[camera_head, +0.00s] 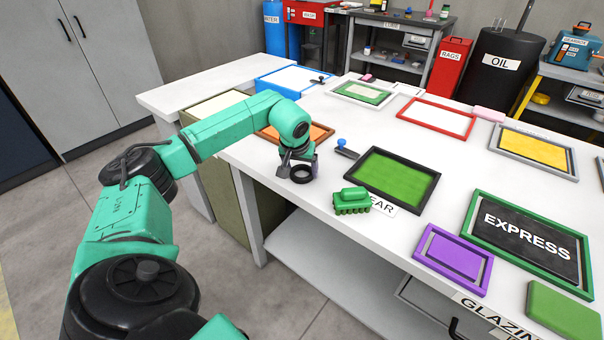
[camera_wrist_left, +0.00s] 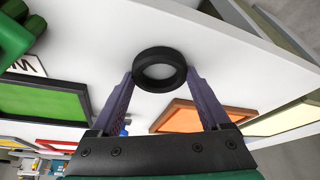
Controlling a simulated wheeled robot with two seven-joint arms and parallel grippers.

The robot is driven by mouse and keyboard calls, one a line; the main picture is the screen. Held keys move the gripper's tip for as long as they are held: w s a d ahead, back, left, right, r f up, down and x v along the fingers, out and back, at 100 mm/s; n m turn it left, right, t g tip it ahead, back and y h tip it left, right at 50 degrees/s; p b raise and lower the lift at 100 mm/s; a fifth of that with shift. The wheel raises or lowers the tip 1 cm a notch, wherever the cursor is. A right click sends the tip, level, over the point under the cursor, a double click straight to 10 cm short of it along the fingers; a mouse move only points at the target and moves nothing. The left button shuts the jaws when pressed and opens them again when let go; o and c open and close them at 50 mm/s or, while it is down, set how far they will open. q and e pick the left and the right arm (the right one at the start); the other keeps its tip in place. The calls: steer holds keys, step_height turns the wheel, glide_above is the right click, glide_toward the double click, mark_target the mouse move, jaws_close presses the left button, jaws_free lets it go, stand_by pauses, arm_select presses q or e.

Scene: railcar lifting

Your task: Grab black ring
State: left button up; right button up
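The black ring (camera_head: 301,174) lies on the white table near its left front edge. In the left wrist view the black ring (camera_wrist_left: 160,84) sits between the two fingertips, close to both. My left gripper (camera_head: 297,161) is just above and behind the ring in the head view, pointing down. Its grey-purple fingers (camera_wrist_left: 161,76) stand apart on either side of the ring. I cannot tell whether they touch it. The ring appears to rest on the tabletop. My right gripper is not in view.
A green brush-like block (camera_head: 352,202), a blue-knobbed tool (camera_head: 343,149) and a black frame with a green panel (camera_head: 439,177) lie to the right. An orange panel (camera_head: 318,133) is behind the gripper. A purple frame (camera_head: 427,244) lies in front. Bare tabletop surrounds the ring.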

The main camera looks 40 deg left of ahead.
arm_select(q)
steer(key=shift+c, duration=1.1)
